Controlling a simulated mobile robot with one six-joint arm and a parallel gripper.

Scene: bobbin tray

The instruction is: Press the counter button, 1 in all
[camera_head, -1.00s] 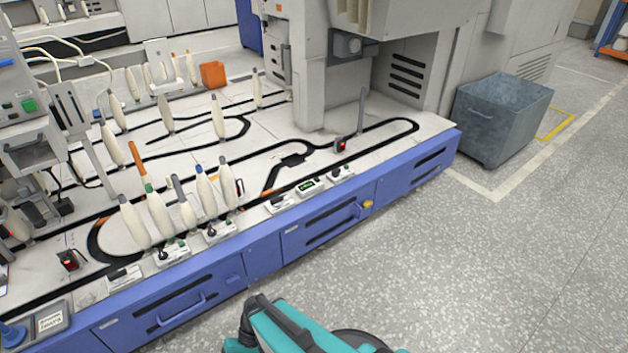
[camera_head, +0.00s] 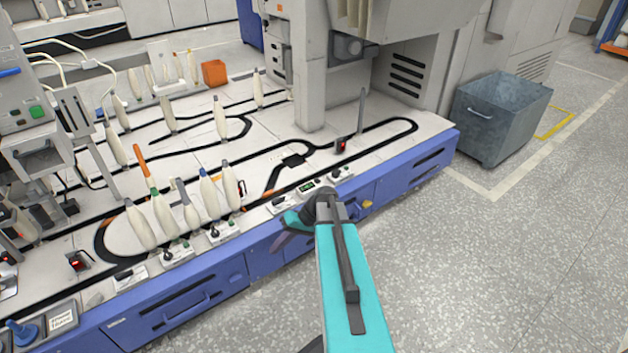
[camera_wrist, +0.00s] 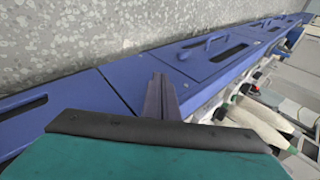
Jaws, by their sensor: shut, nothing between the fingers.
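The counter (camera_head: 306,187) is a small white box with a green-lit display on the front edge of the white machine top in the head view. Its button is too small to make out. My gripper (camera_head: 279,241) hangs in front of the blue cabinet front, nearer to me than the counter and a little to its left, apart from it. In the wrist view my gripper (camera_wrist: 158,82) shows its fingers together with nothing between them, over the blue cabinet. I cannot make out the counter in the wrist view.
White switch boxes (camera_head: 279,204) and (camera_head: 340,173) flank the counter. Several upright bobbins (camera_head: 209,192) stand to the left on the black-tracked top. A grey bin (camera_head: 500,118) stands on the floor at right. The floor in front of the cabinets is clear.

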